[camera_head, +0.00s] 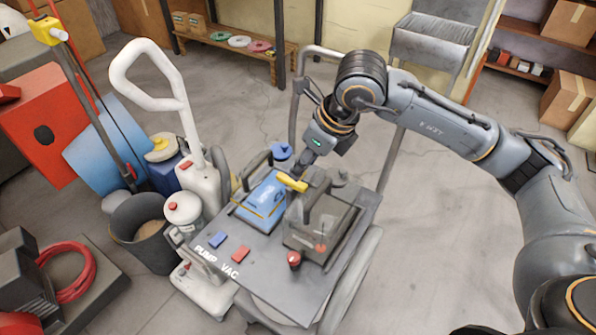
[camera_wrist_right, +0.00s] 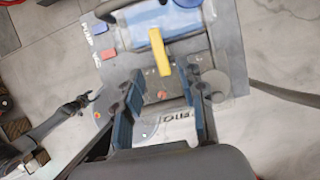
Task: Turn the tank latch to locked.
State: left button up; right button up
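The tank (camera_head: 325,222), a see-through grey box with a dark handle, stands on the grey cart. A yellow latch lever (camera_head: 292,183) sticks out at its far end, beside the blue unit (camera_head: 262,200). In the right wrist view the yellow lever (camera_wrist_right: 160,52) lies just beyond my fingertips, roughly lengthwise between their lines. My right gripper (camera_wrist_right: 162,82) is open, with nothing visible between its fingers. In the head view my right gripper (camera_head: 308,158) points down near the lever; its fingers are mostly hidden. A dark forked shape in the right wrist view may be my left gripper (camera_wrist_right: 86,99).
The cart top (camera_head: 212,262) carries a blue button (camera_head: 217,239), a red button (camera_head: 240,253) and a red knob (camera_head: 294,259). A tall white handle (camera_head: 165,85) and a dark bucket (camera_head: 145,235) crowd the left. Floor is clear at right.

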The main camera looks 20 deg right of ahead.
jog(key=v, duration=0.6)
jog(key=shift+f, duration=0.1)
jog(key=shift+f, duration=0.1)
